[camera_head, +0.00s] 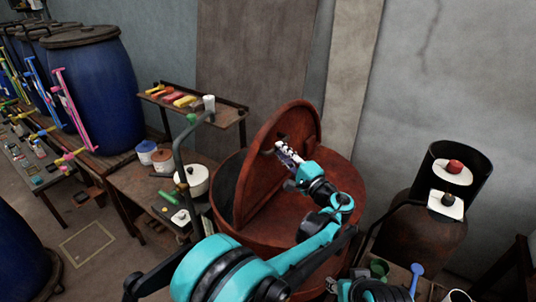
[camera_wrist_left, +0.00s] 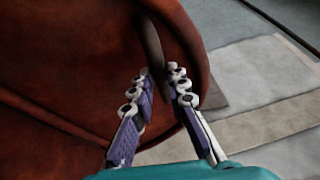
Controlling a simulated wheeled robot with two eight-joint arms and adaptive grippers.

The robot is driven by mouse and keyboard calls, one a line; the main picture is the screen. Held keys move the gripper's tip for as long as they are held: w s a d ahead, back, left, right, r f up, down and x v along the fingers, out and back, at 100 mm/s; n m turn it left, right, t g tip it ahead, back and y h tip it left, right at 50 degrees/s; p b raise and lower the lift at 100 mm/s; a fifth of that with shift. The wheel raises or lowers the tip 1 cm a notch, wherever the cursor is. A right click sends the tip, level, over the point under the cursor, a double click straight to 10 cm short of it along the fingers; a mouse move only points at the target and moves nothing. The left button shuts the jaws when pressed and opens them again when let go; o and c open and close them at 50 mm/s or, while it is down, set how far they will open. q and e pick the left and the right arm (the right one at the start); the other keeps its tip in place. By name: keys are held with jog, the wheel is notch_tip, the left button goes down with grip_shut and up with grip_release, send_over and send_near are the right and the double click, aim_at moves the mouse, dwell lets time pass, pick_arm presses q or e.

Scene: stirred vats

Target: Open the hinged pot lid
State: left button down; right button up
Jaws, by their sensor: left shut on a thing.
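The pot is a large rust-red vat (camera_head: 343,168) in the middle of the head view. Its hinged lid (camera_head: 258,172), a rust-red half-round plate, stands steeply tilted up, and a dark opening shows to its left. My left gripper (camera_head: 287,153) is at the lid's face, shut on the lid's handle. In the left wrist view the gripper's fingers (camera_wrist_left: 158,78) are on either side of the dark handle bar (camera_wrist_left: 152,42), with the lid (camera_wrist_left: 85,50) behind. My left arm hides part of the vat's front.
A bench with a white pot (camera_head: 194,180) and a shelf with coloured blocks (camera_head: 180,100) stand left of the vat. Blue barrels (camera_head: 100,85) stand farther left. A dark rounded stand (camera_head: 425,225) with white items is at the right. A wall is close behind.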

pick_arm(q)
jog(key=shift+t, duration=0.3)
jog(key=shift+s+d+f+b, duration=0.25)
jog(key=shift+s+d, duration=0.15)
jog(key=shift+d, duration=0.2)
jog(key=shift+s+d+f+b, duration=0.2)
jog(key=shift+s+d+b, duration=0.1)
jog(key=shift+s+d, duration=0.25)
jog(key=shift+s+d+f+b, duration=0.25)
jog(key=shift+s+d, duration=0.05)
jog(key=shift+d, duration=0.35)
pick_arm(e)
jog(key=shift+d+f, duration=0.1)
jog(key=shift+f, duration=0.95)
